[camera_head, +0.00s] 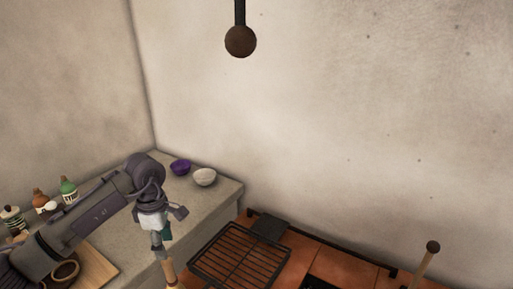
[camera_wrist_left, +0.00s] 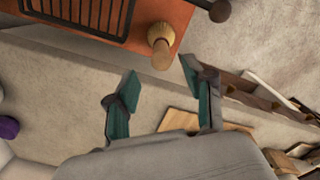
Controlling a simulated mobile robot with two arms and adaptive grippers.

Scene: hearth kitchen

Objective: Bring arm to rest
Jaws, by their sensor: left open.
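My left arm comes in from the left in the head view and reaches over the grey stone counter (camera_head: 130,215). My left gripper (camera_head: 166,236) hangs at its end near the counter's front edge, left of the grill rack. In the left wrist view the gripper (camera_wrist_left: 158,72) has its two teal-lined fingers spread apart, with nothing held between them. A wooden-handled item (camera_wrist_left: 160,40) with a pale, straw-like band shows beyond the fingertips. I cannot tell how far it is from them. My right gripper is in neither view.
Bottles (camera_head: 68,188) and a wooden board (camera_head: 98,268) are at the left. A black grill rack (camera_head: 240,257) lies on orange tiles (camera_head: 345,268).

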